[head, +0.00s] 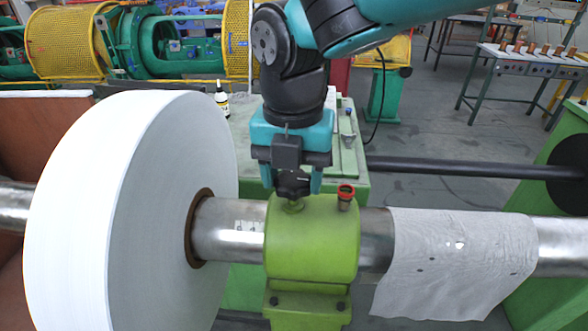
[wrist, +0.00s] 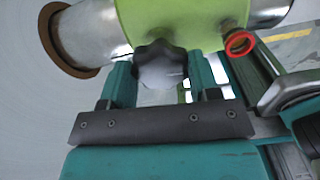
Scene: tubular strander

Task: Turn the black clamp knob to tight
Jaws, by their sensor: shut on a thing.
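The black clamp knob (head: 293,184) is a lobed star knob on top of the green clamp block (head: 312,240), which sits around the metal shaft. My gripper (head: 294,182) points down over the block, and its teal fingers stand on both sides of the knob. In the wrist view the knob (wrist: 160,66) sits between the two fingers (wrist: 160,80), and my gripper is shut on it.
A red-rimmed cap (head: 346,192) stands on the block close to the right finger. A big white roll (head: 130,200) fills the left. A grey cloth (head: 455,262) hangs over the shaft (head: 565,245) at right. A small bottle (head: 221,98) stands on the green bench behind.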

